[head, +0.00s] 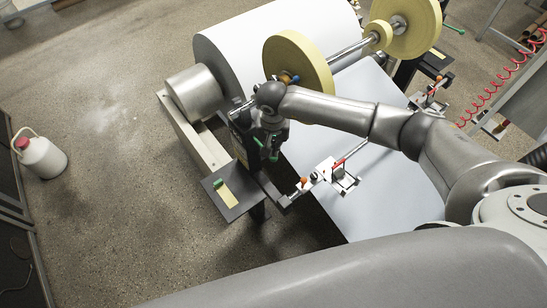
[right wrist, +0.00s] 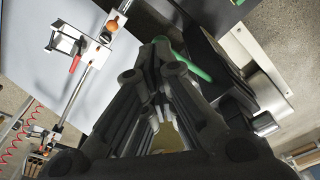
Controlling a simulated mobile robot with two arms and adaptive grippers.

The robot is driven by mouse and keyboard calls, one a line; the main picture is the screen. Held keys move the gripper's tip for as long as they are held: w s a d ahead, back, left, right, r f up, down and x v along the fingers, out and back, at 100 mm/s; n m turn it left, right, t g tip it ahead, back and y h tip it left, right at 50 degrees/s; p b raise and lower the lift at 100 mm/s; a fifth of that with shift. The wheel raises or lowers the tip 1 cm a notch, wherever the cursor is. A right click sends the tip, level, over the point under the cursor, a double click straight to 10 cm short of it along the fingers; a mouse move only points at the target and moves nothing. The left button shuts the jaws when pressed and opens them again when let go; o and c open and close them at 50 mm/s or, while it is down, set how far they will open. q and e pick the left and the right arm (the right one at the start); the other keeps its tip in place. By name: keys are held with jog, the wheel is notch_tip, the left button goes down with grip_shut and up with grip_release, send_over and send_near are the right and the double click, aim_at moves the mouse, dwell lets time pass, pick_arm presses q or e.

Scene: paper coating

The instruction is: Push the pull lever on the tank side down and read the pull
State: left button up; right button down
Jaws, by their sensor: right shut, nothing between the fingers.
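My right gripper (head: 268,146) hangs down by the dark upright at the near end of the paper machine. Its fingers are shut with nothing between them. A green-handled lever (head: 274,157) shows just below the fingertips. In the right wrist view the green handle (right wrist: 194,68) lies just beyond and right of the shut fingertips (right wrist: 160,48); I cannot tell if they touch it. The lever's base is hidden behind the gripper. I cannot make out a pull reading in either view. My left gripper is not in view.
A large white paper roll (head: 258,42) and a yellow disc (head: 298,62) stand behind my arm. A white sheet (head: 385,190) runs to the right, with an orange-knobbed rod bracket (head: 340,178) over it. A dark shelf (head: 238,207) juts out in front. Floor at left is clear around a white jug (head: 42,158).

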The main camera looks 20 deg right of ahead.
aim_at(273, 158)
jog(key=shift+w+d+f+b, duration=0.15)
jog(key=shift+f+b, duration=0.65)
jog(key=shift+f, duration=0.75)
jog(key=shift+w+a+f+b, duration=0.1)
jog(key=shift+f+b, duration=0.65)
jog(key=shift+f, duration=0.8)
